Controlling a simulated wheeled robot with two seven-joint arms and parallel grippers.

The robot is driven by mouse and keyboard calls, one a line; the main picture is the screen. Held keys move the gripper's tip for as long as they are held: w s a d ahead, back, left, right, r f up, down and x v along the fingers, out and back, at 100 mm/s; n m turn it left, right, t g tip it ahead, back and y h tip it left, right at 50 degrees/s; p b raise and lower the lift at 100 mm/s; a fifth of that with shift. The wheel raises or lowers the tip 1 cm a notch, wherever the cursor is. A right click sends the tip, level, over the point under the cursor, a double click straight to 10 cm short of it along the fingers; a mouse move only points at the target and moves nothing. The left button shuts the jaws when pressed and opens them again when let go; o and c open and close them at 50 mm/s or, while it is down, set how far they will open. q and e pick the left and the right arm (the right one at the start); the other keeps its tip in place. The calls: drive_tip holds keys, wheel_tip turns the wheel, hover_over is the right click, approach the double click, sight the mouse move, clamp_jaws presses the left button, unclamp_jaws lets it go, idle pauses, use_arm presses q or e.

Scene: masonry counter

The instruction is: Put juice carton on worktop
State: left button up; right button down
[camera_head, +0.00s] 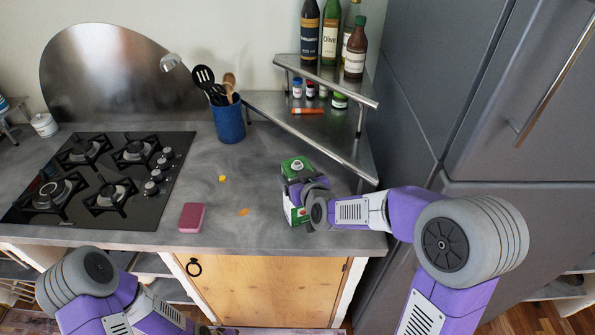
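The green and white juice carton (292,167) is upright near the front edge of the grey worktop (265,220), right of centre. My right gripper (300,187) is closed around the carton's middle from the right and hides part of it. I cannot tell whether the carton's base touches the worktop or is slightly above it.
A pink sponge-like block (191,217) and small yellow and orange bits lie left of the carton. The black gas hob (150,205) is at the left. A blue utensil pot (229,121) and a corner shelf (335,80) with bottles stand behind. A grey fridge (430,110) bounds the right.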

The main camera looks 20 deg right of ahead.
drive_tip(key=shift+f, duration=0.15)
drive_tip(key=shift+c, duration=1.9)
unclamp_jaws()
drive_tip(key=shift+f, duration=0.3)
drive_tip(key=o, duration=0.4)
drive_tip(key=shift+r, duration=0.1)
drive_tip(key=shift+p+v, duration=0.7)
drive_tip(key=shift+v, duration=5.4)
